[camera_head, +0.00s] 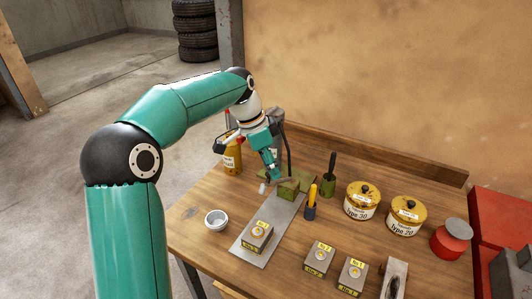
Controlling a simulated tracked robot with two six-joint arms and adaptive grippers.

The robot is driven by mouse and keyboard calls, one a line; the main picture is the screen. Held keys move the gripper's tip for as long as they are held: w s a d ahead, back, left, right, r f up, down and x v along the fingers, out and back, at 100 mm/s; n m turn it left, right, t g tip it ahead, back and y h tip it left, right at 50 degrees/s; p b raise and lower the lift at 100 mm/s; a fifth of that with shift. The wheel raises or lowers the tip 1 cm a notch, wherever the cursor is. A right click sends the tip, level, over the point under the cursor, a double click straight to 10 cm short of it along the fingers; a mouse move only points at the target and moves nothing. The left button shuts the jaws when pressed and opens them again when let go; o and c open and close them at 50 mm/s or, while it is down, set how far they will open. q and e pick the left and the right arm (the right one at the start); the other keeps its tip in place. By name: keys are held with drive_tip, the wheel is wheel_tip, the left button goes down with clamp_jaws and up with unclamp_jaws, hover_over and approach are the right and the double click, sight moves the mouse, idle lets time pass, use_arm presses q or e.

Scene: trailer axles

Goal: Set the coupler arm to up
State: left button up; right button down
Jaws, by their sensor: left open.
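My left gripper (274,177) is open over the far end of the metal plate (272,222) on the bench. It is close to a low green block (297,182), and I cannot tell whether it touches it. A thin dark upright part (288,150) rises just behind my gripper; I cannot tell whether it is the coupler arm or how it is set. My gripper and wrist hide part of this area. My right gripper is out of view.
A yellow bottle (232,160) stands behind left.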

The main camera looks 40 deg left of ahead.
use_arm(q)
drive_tip(key=v, duration=1.1)
drive_tip(key=shift+s+r, duration=0.15)
drive_tip(key=shift+r, duration=0.2)
